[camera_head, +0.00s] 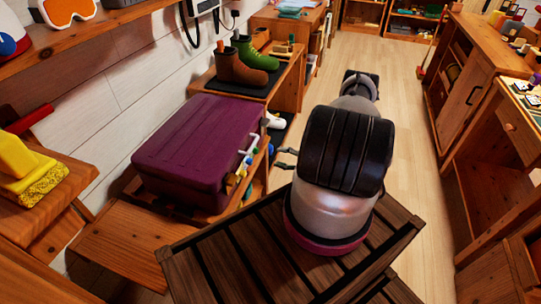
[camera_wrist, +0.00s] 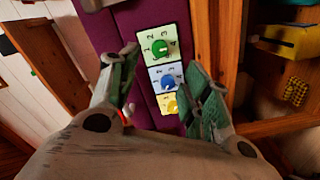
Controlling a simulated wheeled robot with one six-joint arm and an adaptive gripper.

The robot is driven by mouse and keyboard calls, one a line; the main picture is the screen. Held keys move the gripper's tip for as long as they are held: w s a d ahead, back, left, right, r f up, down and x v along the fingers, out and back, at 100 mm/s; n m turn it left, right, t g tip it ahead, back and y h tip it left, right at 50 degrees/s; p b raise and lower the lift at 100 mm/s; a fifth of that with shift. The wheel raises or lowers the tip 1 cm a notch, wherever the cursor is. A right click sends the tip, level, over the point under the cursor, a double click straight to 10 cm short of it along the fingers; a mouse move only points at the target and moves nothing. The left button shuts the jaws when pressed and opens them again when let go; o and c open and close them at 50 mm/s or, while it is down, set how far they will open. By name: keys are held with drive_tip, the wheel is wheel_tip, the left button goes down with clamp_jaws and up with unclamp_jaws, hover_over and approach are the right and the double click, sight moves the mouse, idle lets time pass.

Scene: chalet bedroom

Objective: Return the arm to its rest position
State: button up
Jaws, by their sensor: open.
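My gripper (camera_head: 287,158) shows in the head view just right of the purple case, its fingers pointing left toward the case's front; my arm hides the rest of it. In the wrist view my gripper (camera_wrist: 162,82) is open, with its two greenish-padded fingers apart and nothing between them. My arm (camera_head: 345,150) is bent above the slatted dark wooden deck. Beyond the fingers is the purple case (camera_head: 200,148), also in the wrist view (camera_wrist: 144,20), with a green dial (camera_wrist: 160,47), a blue dial (camera_wrist: 168,82) and a partly hidden yellow dial (camera_wrist: 170,104).
The case lies shut on a wooden bench, its pale handle (camera_head: 249,144) facing my gripper. Boots (camera_head: 240,68) stand on a shelf behind. A yellow object (camera_head: 22,165) is at left. Wooden cabinets (camera_head: 465,95) line the right. The floor (camera_head: 415,130) between is clear.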

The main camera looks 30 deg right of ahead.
drive_tip(key=shift+v, duration=0.8)
